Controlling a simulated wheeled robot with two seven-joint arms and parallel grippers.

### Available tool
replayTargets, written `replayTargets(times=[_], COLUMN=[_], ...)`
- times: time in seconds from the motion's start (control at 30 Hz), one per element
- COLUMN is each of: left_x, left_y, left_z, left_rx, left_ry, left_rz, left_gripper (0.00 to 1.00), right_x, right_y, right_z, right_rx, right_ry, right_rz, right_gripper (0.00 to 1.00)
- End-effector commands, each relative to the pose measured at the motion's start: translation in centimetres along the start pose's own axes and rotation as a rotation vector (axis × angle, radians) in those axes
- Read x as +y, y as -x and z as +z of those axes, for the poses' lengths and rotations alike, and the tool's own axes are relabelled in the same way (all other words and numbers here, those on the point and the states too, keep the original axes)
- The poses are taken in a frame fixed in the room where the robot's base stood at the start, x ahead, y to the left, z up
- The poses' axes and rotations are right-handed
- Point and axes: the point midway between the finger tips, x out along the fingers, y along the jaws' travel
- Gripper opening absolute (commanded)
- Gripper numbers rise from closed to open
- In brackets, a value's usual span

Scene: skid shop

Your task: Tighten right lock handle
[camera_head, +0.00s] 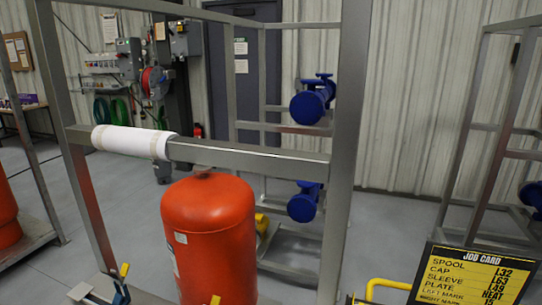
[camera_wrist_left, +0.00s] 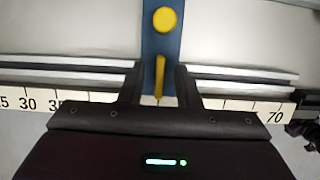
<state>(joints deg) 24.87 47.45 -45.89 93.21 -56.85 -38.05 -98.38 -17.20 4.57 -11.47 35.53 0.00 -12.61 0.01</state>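In the left wrist view, a yellow lock handle (camera_wrist_left: 159,78) stands on a blue upright piece (camera_wrist_left: 161,45) with a round yellow knob (camera_wrist_left: 164,19). My left gripper (camera_wrist_left: 160,70) is open, with one finger on each side of the handle and gaps between. In the head view, a blue clamp with a yellow handle (camera_head: 123,271) is at the bottom left, and another yellow tip (camera_head: 215,299) shows at the bottom edge. I cannot tell which of these is the handle in the wrist view. Neither gripper shows in the head view.
A number scale (camera_wrist_left: 85,97) and pale rails (camera_wrist_left: 60,75) run across behind the fingers. A grey steel frame (camera_head: 250,157) carries a white sleeve (camera_head: 125,141); a red tank (camera_head: 209,235) stands below. A job card (camera_head: 470,278) is at bottom right.

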Motion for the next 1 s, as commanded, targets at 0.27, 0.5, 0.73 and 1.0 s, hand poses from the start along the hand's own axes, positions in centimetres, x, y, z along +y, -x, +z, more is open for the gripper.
replayTargets(times=[0.27, 0.5, 0.73, 1.0], left_x=[0.0, 0.0, 0.0, 0.0], left_y=[2.6, 4.4, 5.8, 5.7], left_z=[0.8, 1.4, 1.8, 1.8], left_rx=[-0.001, -0.001, 0.0, 0.0], left_ry=[-0.001, -0.001, -0.001, -0.001], left_rz=[0.001, 0.0, 0.0, 0.0], left_gripper=[0.3, 0.3, 0.3, 0.3], right_x=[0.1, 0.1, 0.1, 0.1], right_y=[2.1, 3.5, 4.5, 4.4], right_z=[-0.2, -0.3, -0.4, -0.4], right_rx=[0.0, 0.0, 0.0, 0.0], right_ry=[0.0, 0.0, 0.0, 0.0], right_rz=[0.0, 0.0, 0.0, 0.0], right_gripper=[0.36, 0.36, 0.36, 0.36])
